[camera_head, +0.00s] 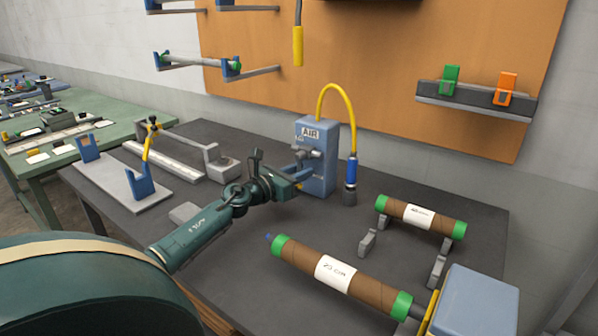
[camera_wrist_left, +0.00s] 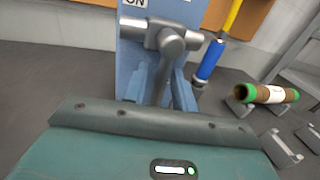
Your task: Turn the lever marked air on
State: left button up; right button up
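The blue-grey box marked AIR (camera_head: 316,180) stands on the dark table, with a grey valve lever (camera_head: 312,154) on its front. In the left wrist view the lever (camera_wrist_left: 166,60) has a grey cross hub, and its handle points down toward my gripper. My left gripper (camera_head: 302,172) is at the front of the box. Its two blue fingers (camera_wrist_left: 162,92) stand apart on either side of the handle, with a visible gap. The handle's lower end is hidden by the gripper body. My right gripper is not in view.
A yellow hose (camera_head: 337,88) with a blue connector (camera_head: 351,170) arches beside the box. Brown rolls with green ends (camera_head: 339,274) lie at the right on the table. A grey plate with blue brackets (camera_head: 120,182) is at the left.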

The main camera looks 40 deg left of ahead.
pick_arm(q)
jog(key=shift+c, duration=0.2)
grip_shut()
dwell(0.4)
